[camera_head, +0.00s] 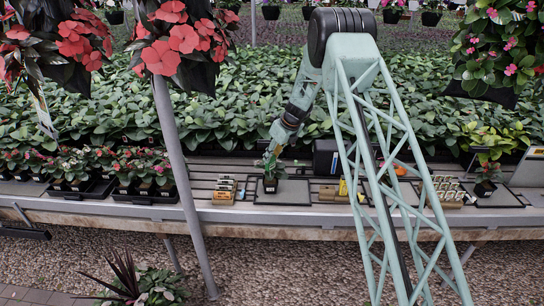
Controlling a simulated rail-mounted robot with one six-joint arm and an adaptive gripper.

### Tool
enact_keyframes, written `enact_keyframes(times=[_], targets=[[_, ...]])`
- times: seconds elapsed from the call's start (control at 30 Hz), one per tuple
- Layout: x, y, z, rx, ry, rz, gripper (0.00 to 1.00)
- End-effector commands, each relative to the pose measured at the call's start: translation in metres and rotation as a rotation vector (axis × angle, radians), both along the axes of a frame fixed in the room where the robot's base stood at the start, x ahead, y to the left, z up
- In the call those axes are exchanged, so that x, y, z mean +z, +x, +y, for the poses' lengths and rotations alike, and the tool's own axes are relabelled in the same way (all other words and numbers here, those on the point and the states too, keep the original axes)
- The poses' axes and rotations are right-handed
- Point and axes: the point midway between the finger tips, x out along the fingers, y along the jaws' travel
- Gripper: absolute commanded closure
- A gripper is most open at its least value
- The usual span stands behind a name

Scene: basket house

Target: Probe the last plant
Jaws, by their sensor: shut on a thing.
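My gripper (277,147) is small in the view, at the end of my arm above the bench. It is shut on a thin yellowish probe (277,152) that points down at a small potted plant. This plant (270,168) has green leaves and a black pot with a white label, and stands at the left of a dark flat tray (295,192). I cannot tell whether the probe tip touches the soil, as leaves and the gripper hide it. Another potted plant (487,176) stands upright on a dark tray at the right.
Labelled small blocks (224,190) stand left of the tray, with more at the right (446,191). Black trays of seedlings (145,180) fill the bench's left. A dark box (326,158) stands behind. Hanging baskets and a grey post (180,170) are in front.

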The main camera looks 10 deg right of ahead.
Motion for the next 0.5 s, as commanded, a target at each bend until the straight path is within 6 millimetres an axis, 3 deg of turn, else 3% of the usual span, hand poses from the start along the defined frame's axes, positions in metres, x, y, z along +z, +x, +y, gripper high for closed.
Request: enact_keyframes(times=[0.5], targets=[[-0.019, 0.000, 0.000, 0.000, 0.000, 0.000, 0.92]])
